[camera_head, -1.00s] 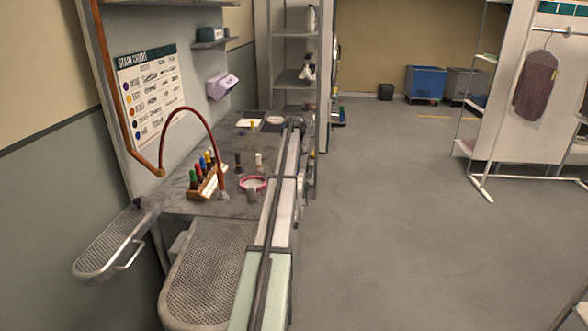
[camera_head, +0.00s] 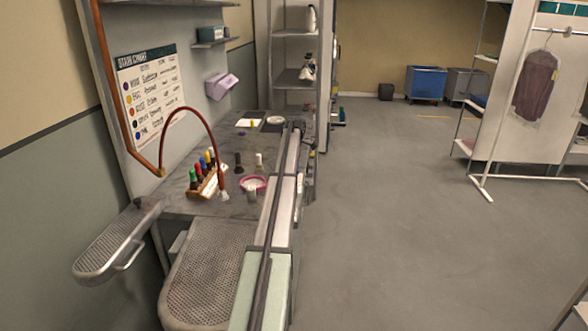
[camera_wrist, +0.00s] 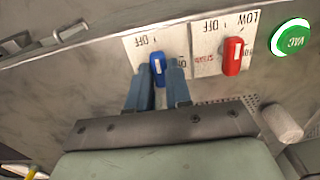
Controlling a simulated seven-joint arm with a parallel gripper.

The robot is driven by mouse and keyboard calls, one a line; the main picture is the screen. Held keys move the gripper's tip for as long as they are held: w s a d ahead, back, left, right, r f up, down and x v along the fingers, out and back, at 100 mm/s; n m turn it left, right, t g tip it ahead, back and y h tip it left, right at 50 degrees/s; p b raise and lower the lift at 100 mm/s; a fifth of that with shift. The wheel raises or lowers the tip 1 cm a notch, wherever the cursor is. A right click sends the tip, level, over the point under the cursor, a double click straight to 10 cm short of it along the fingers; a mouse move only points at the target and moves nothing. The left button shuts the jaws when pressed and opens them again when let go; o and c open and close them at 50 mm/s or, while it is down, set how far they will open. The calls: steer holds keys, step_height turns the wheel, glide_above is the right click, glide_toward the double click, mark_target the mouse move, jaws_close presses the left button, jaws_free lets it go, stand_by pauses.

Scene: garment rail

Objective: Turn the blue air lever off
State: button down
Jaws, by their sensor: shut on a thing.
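The blue air lever (camera_wrist: 158,68) shows in the wrist view on a white label plate (camera_wrist: 138,47), whose print appears upside down. "OFF" reads above the lever, and a partly covered "ON" lies to its right. The lever stands nearly upright in the picture, tilted slightly. My gripper (camera_wrist: 158,80) has one blue-grey finger on each side of the lever and is shut on it. The fingers hide the lower part of the plate. In the head view, I cannot make out the lever or the fingertips.
Right of the blue lever are a red lever (camera_wrist: 232,56) and a green VAC button (camera_wrist: 291,39). The floor (camera_head: 390,220) at right is clear.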

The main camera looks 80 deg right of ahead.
steer(key=shift+n, duration=0.3)
steer(key=c, duration=1)
jaws_free()
steer(key=shift+c, duration=0.2)
step_height(320, 180, up, 14)
stand_by(0.3)
